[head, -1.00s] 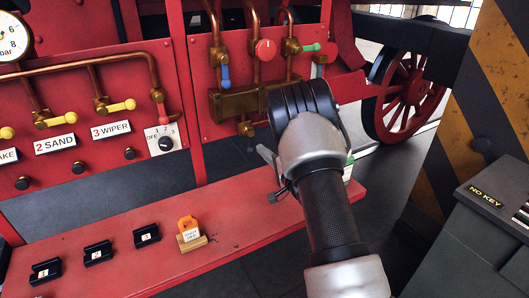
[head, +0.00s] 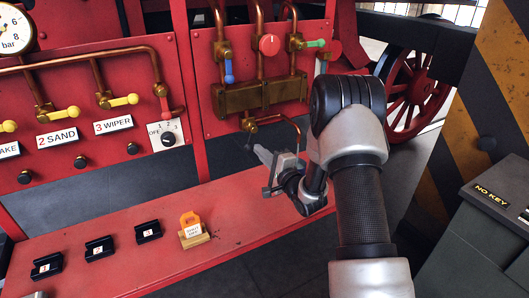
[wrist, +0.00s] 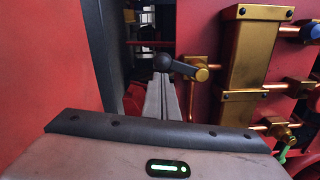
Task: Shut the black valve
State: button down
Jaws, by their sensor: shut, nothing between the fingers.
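The black valve is a dark lever with a round knob (wrist: 165,62), on a brass body, in the wrist view. The lever runs sideways from the brass fitting to the knob. In the head view its brass fitting (head: 249,124) sits under the brass manifold; the lever there is too small to make out clearly. My gripper (head: 259,152) is shut and empty, just below that fitting. In the wrist view the fingertips (wrist: 162,77) end right at the knob; I cannot tell whether they touch it.
Blue (head: 228,72), red (head: 269,44) and green (head: 316,43) valve handles are above the manifold (head: 260,95). A copper pipe (head: 283,119) bends close to my gripper. A red ledge (head: 110,255) carries black blocks and an orange padlock (head: 190,222). A grey box (head: 480,225) stands right.

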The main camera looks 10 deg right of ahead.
jog(key=a+m, duration=0.1)
jog(key=m, duration=0.1)
jog(key=s+a+m, duration=0.1)
jog(key=m, duration=0.1)
jog(key=shift+a+r+m, duration=0.2)
jog(key=shift+a+m, duration=0.15)
jog(key=shift+m, duration=0.05)
jog(key=a+r+m, duration=0.1)
jog(key=m, duration=0.1)
jog(key=a+r+m, duration=0.1)
jog(key=m, duration=0.2)
jog(key=s+a+r+m+p, duration=0.1)
jog(key=a+m, duration=0.1)
jog(key=m, duration=0.1)
jog(key=shift+r+t, duration=0.4)
jog(key=shift+r, duration=0.15)
